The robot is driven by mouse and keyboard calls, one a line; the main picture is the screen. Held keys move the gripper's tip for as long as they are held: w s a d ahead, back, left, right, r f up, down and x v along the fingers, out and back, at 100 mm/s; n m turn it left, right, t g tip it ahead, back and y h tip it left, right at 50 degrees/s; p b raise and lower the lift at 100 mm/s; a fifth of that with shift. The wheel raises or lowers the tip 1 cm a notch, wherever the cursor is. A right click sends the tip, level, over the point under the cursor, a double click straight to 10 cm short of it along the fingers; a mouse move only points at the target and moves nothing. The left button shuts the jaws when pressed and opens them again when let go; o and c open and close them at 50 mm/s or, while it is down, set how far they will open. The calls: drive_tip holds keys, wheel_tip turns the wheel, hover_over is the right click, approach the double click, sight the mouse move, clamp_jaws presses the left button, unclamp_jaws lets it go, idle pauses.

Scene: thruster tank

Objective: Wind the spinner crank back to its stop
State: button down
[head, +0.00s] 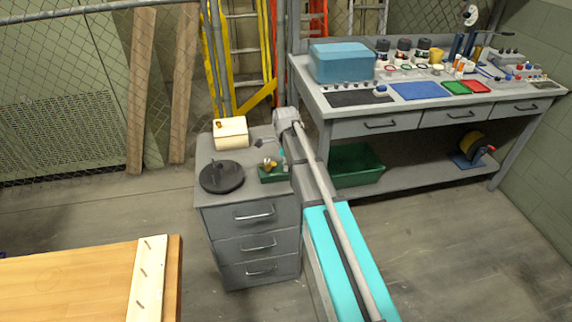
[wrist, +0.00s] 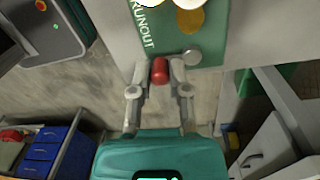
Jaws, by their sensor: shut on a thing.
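In the wrist view a red knob (wrist: 159,71), which looks like the crank's handle, sits between the two fingers of my gripper (wrist: 161,80). The gripper is shut on it. The knob is over the edge of a green plate (wrist: 165,47) marked "RUNOUT". A round grey metal part (wrist: 192,57) and a yellow disc (wrist: 190,22) show on the plate. The crank arm under the knob is not clearly visible. In the head view a small green device (head: 272,174) with brassy parts stands on the grey drawer cabinet (head: 248,219); my arm hides the gripper there.
A black round base (head: 222,177) and a cream box (head: 230,133) share the cabinet top. A workbench (head: 430,107) with a blue case (head: 342,62) stands to the right, a green bin (head: 356,165) below. A wooden table (head: 70,285) is at lower left. Open floor lies between.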

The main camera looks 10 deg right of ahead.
drive_tip(key=shift+s, duration=0.1)
drive_tip(key=c, duration=0.6)
unclamp_jaws()
drive_tip(key=shift+d+n, duration=0.1)
drive_tip(key=shift+n, duration=0.3)
